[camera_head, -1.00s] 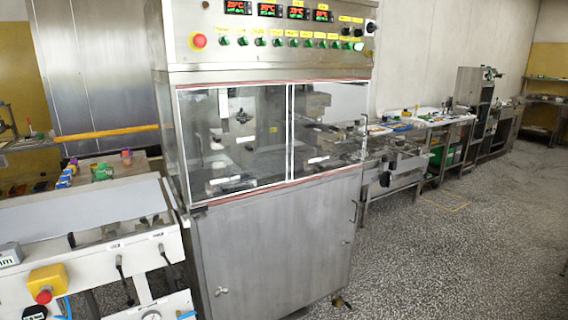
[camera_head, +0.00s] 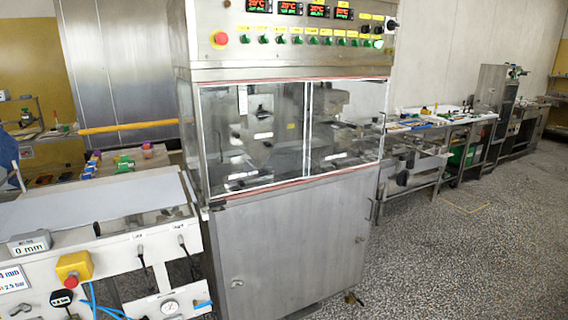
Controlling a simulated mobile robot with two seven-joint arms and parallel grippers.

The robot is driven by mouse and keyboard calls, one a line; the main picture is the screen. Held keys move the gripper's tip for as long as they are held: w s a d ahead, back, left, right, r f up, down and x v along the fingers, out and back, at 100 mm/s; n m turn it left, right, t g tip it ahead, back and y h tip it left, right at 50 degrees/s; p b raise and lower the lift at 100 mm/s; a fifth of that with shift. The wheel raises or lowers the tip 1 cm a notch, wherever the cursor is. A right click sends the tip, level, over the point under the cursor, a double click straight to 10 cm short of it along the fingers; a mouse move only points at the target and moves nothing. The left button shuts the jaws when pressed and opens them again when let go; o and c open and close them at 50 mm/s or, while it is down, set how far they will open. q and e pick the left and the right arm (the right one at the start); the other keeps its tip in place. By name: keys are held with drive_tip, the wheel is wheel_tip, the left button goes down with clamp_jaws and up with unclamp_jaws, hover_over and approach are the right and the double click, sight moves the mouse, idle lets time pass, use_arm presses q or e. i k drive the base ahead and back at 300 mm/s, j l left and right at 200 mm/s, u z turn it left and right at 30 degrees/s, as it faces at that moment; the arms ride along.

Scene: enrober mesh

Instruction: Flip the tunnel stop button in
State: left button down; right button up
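Two red stop buttons show in the head view, and I cannot read a label naming either as the tunnel stop. One red button (camera_head: 72,281) sits on the front of a yellow box (camera_head: 73,265) at the lower left, on the white conveyor frame. I cannot tell whether either is pressed in. Neither of my grippers is in view.
The steel machine (camera_head: 295,245) with glazed windows stands in the middle. Green knobs (camera_head: 298,40) and red displays line its panel. A white conveyor (camera_head: 90,205) is at the left. Benches (camera_head: 440,125) run along the back right. The speckled floor (camera_head: 470,250) at right is clear.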

sight(72, 282)
drive_tip(key=i+j, duration=0.2)
drive_tip(key=i+j+u, duration=0.2)
drive_tip(key=u, duration=1.25)
drive_tip(key=j, duration=0.1)
